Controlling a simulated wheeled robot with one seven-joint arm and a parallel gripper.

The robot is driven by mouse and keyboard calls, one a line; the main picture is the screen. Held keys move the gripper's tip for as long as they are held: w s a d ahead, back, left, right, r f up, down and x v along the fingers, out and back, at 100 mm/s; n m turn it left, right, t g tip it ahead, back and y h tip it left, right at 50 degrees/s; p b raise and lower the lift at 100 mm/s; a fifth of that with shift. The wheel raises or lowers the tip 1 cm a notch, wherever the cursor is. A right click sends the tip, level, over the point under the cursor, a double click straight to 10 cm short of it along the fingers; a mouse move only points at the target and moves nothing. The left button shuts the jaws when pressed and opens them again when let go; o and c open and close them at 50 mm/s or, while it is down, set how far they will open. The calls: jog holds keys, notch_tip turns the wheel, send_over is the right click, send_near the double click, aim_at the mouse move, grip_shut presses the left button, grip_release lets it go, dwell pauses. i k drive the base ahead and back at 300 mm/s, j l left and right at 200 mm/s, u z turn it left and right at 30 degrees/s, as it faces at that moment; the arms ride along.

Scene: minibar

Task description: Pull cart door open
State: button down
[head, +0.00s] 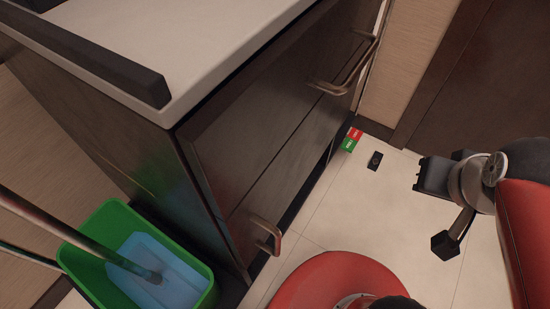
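The cart is a dark wood cabinet (120,135) with a white top, seen from above at an angle. Its front has two dark panels, which look shut and flush. One bent metal handle (346,80) is on the far, upper panel (265,110). Another handle (268,236) is low on the near panel (285,175). My gripper (438,212) is at the right over the floor, well apart from both handles. Its two dark fingers appear spread, with nothing between them.
A green bin (88,238) with a blue inside and sticks standing in it is at the lower left beside the cart. Small red and green pieces (352,140) and a black piece (375,160) lie on the pale tiles (335,205). Floor before the cart is otherwise clear.

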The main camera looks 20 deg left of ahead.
aim_at(249, 226)
jog(key=u, duration=1.1)
jog(key=k+l+u, duration=0.15)
jog(key=k+l, duration=0.15)
jog(key=k, duration=0.2)
jog(key=k+l+u, duration=0.2)
jog(key=k, duration=0.25)
